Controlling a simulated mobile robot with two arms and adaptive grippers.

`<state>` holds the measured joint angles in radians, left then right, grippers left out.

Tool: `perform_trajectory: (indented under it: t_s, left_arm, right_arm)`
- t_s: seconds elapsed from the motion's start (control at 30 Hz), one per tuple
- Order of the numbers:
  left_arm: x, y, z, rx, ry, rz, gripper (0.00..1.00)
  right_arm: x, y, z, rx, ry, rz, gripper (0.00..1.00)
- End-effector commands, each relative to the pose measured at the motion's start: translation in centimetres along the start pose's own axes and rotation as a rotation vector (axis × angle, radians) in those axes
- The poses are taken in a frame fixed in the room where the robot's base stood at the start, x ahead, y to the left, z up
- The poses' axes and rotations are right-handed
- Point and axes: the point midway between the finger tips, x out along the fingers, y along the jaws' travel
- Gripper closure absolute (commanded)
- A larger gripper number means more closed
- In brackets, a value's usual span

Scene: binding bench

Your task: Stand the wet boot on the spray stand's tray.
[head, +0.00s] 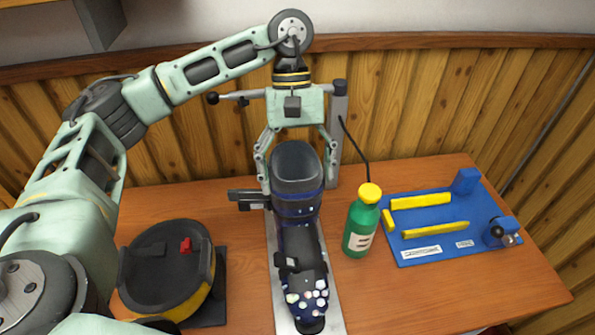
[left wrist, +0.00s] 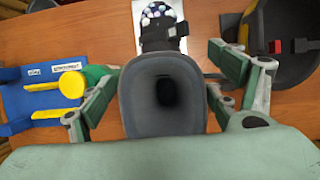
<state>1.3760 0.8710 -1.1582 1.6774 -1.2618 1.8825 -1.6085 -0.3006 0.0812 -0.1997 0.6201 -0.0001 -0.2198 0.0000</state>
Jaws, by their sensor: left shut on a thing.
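The wet boot (head: 302,250) is dark blue and black, with whitish drops over its toe. It is upright, its toe toward the front of the bench. The spray stand's tray (head: 333,307) is a long pale metal plate under the boot; whether the sole touches it, I cannot tell. My left gripper (head: 297,185) is shut on the boot's upper shaft, one finger on each side. In the left wrist view, the boot's grey cuff (left wrist: 140,95) and dark opening lie between the fingers (left wrist: 162,88), and part of the tray (left wrist: 184,42) shows beyond. My right gripper is out of view.
A grey post (head: 339,120) rises behind the boot. A green bottle (head: 359,230) with a yellow cap stands close to its right. A blue board (head: 410,255) with yellow strips lies farther right. A black round holder (head: 150,265) with a yellow rim is left. The front right bench is clear.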

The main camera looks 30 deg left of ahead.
Motion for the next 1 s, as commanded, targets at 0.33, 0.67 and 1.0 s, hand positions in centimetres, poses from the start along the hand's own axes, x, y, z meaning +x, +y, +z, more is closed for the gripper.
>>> perform_trajectory:
  t_s: [0.33, 0.67, 1.0]
  left_arm:
    - [0.0, 0.0, 0.0, 0.001, 0.0, 0.001, 0.0]
    - [-0.1, 0.0, -0.1, -0.001, 0.0, -0.002, 0.0]
    - [-6.0, 0.1, -0.1, -0.002, 0.004, 0.002, 0.0]
  right_arm:
    - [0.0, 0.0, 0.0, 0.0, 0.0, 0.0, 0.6]
    - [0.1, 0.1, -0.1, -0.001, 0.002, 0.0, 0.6]
    - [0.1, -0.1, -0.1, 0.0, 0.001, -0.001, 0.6]
